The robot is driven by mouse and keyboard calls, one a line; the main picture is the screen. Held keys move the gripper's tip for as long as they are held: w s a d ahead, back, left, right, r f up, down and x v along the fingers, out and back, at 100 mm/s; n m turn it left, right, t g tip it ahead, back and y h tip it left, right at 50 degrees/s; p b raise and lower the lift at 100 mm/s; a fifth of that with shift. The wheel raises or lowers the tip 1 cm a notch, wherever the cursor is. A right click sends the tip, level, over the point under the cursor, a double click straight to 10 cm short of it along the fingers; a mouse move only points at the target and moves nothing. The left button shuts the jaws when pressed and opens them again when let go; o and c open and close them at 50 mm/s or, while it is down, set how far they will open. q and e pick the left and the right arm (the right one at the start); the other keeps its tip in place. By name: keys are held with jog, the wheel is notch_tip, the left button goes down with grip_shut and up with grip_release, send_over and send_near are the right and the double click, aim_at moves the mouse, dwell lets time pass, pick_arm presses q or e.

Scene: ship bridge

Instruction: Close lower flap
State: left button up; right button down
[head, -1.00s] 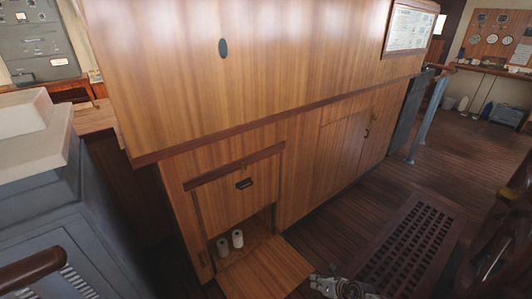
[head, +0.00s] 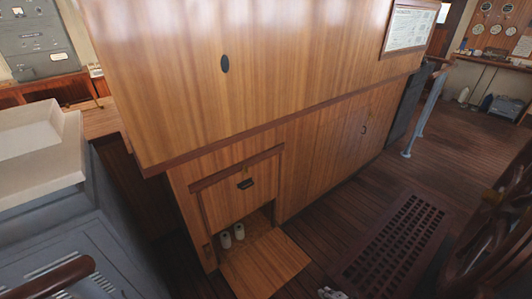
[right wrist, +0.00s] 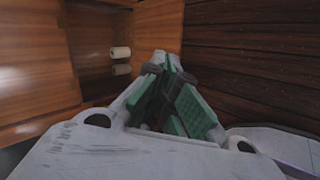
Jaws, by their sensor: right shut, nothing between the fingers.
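The lower flap (head: 262,265) is a plain wooden panel at the bottom of the cabinet. It is folded down and out, leaving the compartment open, with two white rolls (head: 231,236) inside. My right gripper (head: 331,293) shows only slightly at the bottom edge of the head view, to the right of the flap and apart from it in the picture. In the right wrist view its green-padded fingers (right wrist: 167,65) are shut and empty. The rolls (right wrist: 121,60) also show there, beyond and left of the fingertips. My left gripper is not in view.
Above the opening is a closed panel with a black handle (head: 245,184). The wooden counter (head: 290,80) overhangs the cabinet front. A floor grating (head: 395,245) lies to the right on dark planks. A grey console (head: 50,200) stands at the left.

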pick_arm(q)
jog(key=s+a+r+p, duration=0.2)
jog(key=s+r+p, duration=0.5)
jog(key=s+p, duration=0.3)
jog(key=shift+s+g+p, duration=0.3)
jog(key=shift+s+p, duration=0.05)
jog(key=shift+p, duration=0.65)
pick_arm(e)
jog(key=s+f+m+g+h, duration=0.1)
jog(key=s+m, duration=0.5)
jog(key=s, duration=0.6)
jog(key=s+f+m+g+h, duration=0.1)
jog(key=s+m+g, duration=0.3)
jog(key=s, duration=0.9)
jog(key=s+f+m+g+h, duration=0.1)
jog(key=s+f+m+g, duration=0.1)
jog(key=s+m, duration=0.7)
jog(key=s, duration=0.4)
jog(key=shift+s+d+f+g+h, duration=0.25)
jog(key=shift+d+g+h, duration=0.05)
jog(key=shift+g, duration=0.1)
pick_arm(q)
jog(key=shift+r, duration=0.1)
